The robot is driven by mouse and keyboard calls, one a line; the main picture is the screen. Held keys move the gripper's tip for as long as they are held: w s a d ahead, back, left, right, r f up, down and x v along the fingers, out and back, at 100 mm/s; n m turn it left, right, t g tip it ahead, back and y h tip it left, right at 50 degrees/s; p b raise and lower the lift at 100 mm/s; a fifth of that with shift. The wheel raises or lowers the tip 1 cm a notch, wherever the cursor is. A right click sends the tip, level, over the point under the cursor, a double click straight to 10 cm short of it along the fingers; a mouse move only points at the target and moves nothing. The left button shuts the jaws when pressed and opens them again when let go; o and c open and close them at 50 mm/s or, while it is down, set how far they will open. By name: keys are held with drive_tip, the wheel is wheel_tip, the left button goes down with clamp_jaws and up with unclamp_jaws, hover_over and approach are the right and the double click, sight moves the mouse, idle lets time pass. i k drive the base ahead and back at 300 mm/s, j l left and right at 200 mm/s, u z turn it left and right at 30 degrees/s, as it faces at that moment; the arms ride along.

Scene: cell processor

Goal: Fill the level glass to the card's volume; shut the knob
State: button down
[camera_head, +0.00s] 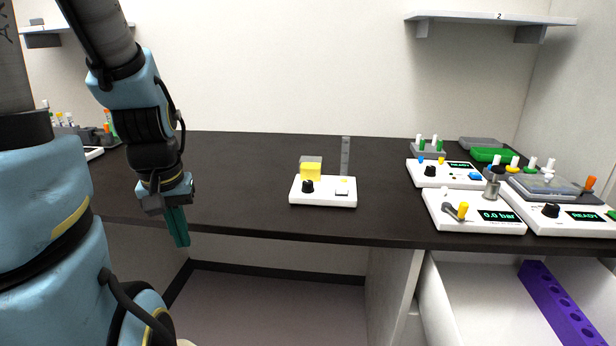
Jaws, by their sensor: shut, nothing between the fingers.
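A white unit (322,198) stands near the front edge of the dark bench, right of the middle of the bench's left part. It carries a black knob (308,187) at its front left and a yellow block with a grey top (311,171) behind the knob. A tall narrow grey level glass (345,156) stands upright at its back right. I cannot make out a liquid level, nor any readable card. My gripper (177,228) is shut and empty, its teal fingers pointing down at the bench's front edge, well left of the white unit and apart from it.
At the right stand white devices: one with a "0.0 bar" display (497,216), one reading READY (585,216), another with a blue button (475,176). A green tray (492,154) lies behind. An open drawer below holds a purple rack (559,303). The bench's middle is clear.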

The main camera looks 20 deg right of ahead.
sight(307, 186)
drive_tip(key=i+l+z, duration=0.1)
drive_tip(key=l+z, duration=0.25)
drive_tip(key=i+l+z, duration=0.15)
drive_tip(key=z, duration=0.25)
drive_tip(key=l, duration=0.1)
